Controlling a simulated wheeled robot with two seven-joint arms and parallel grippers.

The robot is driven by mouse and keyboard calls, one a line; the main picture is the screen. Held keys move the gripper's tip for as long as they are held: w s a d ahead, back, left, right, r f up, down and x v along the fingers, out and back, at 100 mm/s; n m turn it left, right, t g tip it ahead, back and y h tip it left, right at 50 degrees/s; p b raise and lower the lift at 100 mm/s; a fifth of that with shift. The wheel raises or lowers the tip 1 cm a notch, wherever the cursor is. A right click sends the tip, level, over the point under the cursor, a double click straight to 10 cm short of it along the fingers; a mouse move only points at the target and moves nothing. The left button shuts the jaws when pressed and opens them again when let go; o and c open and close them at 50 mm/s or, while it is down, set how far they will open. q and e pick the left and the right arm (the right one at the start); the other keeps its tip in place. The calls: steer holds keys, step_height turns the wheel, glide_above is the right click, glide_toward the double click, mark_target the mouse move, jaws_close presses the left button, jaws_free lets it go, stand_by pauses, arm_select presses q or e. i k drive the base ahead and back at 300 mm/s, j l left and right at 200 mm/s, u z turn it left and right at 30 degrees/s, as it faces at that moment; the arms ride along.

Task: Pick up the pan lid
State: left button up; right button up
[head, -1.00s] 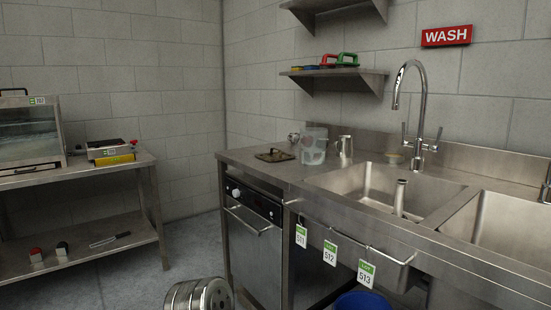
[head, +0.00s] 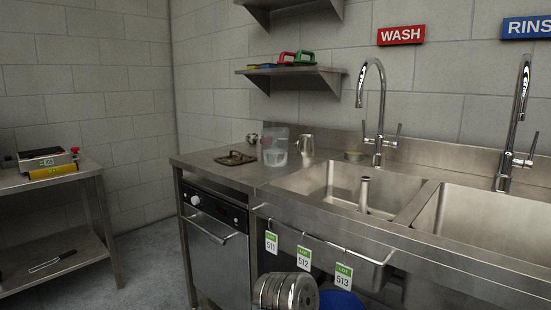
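A flat, dark brownish metal piece with a small raised handle, which looks like the pan lid (head: 236,158), lies on the left end of the steel counter (head: 205,160), near its back. It is left of a clear plastic jug (head: 275,150), with a small gap between them. Neither of my grippers shows in the head view, so I cannot see their state.
A steel pitcher (head: 305,145) stands right of the jug. A sink basin (head: 335,185) with a tall tap (head: 381,110) follows. A dishwasher (head: 215,235) is under the counter. A steel keg (head: 285,291) stands on the floor in front. A side table (head: 50,250) is at left.

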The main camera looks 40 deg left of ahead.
mark_target(231, 160)
steer(key=j+z, duration=0.2)
steer(key=j, duration=0.2)
steer(key=k+j+z, duration=0.1)
steer(key=j+z, duration=0.15)
steer(key=j, duration=0.2)
steer(key=k+j+z, duration=0.2)
steer(key=j, duration=0.2)
steer(key=j+z, duration=0.25)
steer(key=k+j, duration=0.05)
steer(key=j, duration=0.05)
